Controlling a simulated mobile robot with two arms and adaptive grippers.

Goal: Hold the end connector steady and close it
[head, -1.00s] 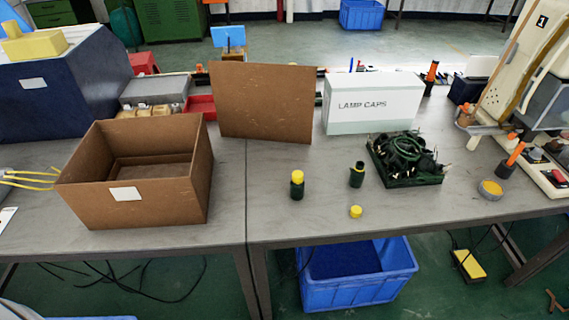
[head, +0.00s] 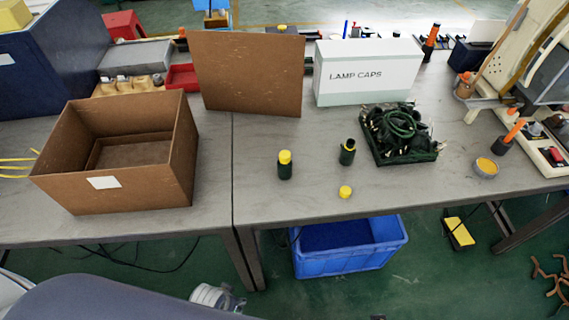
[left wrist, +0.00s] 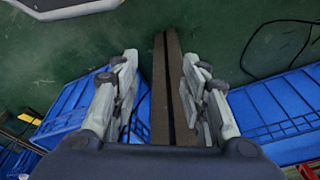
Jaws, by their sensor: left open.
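A dark green connector (head: 285,170) with a yellow cap (head: 285,157) on top stands upright on the right-hand table. A second dark green connector (head: 347,153), with no yellow top, stands to its right. A loose yellow cap (head: 345,192) lies on the table in front of that one. My left gripper (head: 217,298) is at the bottom of the head view, in front of the table edge and apart from the connectors. In the left wrist view its two fingers (left wrist: 159,75) are apart with nothing between them. My right gripper is not in view.
A green tray of dark cables and parts (head: 435,154) sits right of the connectors. A white "LAMP CAPS" box (head: 365,75) and a brown board (head: 250,75) stand behind. An open cardboard box (head: 105,190) is at left. A blue crate (head: 350,262) is below the table.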

